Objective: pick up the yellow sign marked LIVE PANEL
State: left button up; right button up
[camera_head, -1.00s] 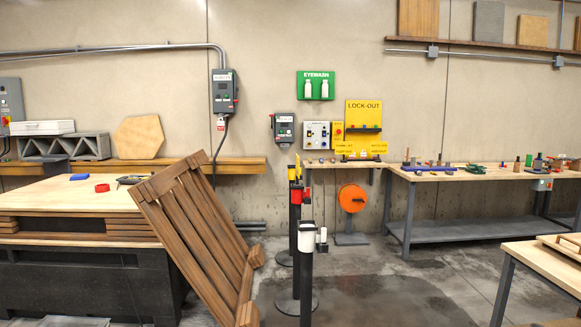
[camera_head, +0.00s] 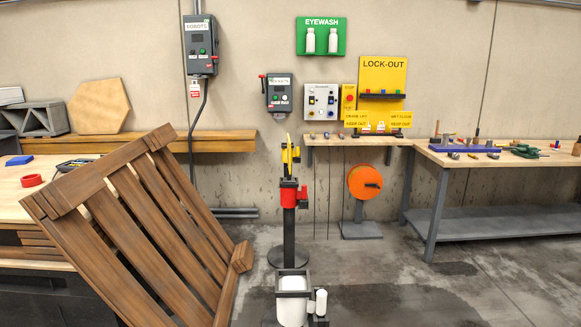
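No sign that I can read as LIVE PANEL shows. Yellow signs stand side by side on a small shelf table against the back wall. The left yellow sign (camera_head: 363,119) seems to read CRANE LIFT, KEEP OUT. The right yellow sign (camera_head: 408,119) seems to read WET FLOOR, KEEP OUT. A larger yellow LOCK-OUT board (camera_head: 383,75) is on the wall above them. Neither of my grippers is in view.
Belt posts with a white head (camera_head: 292,302), a red head (camera_head: 289,193) and a yellow head stand ahead. A slatted wooden frame (camera_head: 150,225) leans at left. An orange reel (camera_head: 364,182) stands below the shelf table (camera_head: 350,141). A workbench (camera_head: 500,158) is at right. The floor at centre right is clear.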

aim_at(289, 180)
jog(key=i+l+u, duration=0.15)
jog(key=i, duration=0.25)
jog(key=i+l+u, duration=0.1)
jog(key=l+u, duration=0.15)
jog(key=u, duration=0.25)
jog(key=i+l+u, duration=0.1)
jog(key=l+u, duration=0.2)
jog(key=u, duration=0.15)
jog(key=l+u, duration=0.3)
jog(key=u, duration=0.2)
